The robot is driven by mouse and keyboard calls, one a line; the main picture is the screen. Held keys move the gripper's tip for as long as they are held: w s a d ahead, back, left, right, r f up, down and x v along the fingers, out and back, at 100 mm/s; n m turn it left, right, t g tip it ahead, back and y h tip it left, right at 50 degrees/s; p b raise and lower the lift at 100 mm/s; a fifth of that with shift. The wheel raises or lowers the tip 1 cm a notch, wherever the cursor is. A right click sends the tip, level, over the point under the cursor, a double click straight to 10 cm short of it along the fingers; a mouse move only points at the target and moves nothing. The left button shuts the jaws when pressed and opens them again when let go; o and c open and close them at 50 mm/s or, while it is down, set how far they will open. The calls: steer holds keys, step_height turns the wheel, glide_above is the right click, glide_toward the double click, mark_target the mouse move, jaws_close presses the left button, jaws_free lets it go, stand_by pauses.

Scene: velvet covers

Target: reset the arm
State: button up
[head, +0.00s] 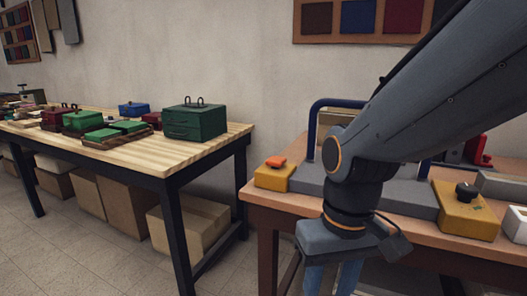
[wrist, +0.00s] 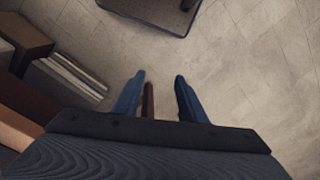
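My arm (head: 430,100) reaches down from the upper right in the head view, in front of the right-hand bench. My gripper (head: 332,282) points down at the bottom edge of that view, and its tips are cut off. In the wrist view my gripper (wrist: 160,88) shows two blue fingers standing apart, with clear space between the tips. Nothing is held between them. A thin brown bar, probably a bench leg, shows beyond the fingers.
The right bench (head: 265,205) carries yellow boxes (head: 466,212) and a dark blue bar frame (head: 318,118). The left table (head: 160,160) holds a dark green case (head: 194,122) and several small boxes. Cartons (head: 190,225) stand beneath it. Tiled floor (head: 80,255) is open in front.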

steer(key=d+r+m+p, duration=0.2)
steer(key=d+r+p, duration=0.6)
steer(key=p, duration=0.7)
steer(key=shift+w+d+r+h, duration=0.3)
steer(key=shift+d+r+h, duration=0.05)
steer(key=shift+r+h, duration=0.05)
stand_by(2.1)
steer(key=shift+c, duration=0.9)
steer(key=shift+a, duration=0.15)
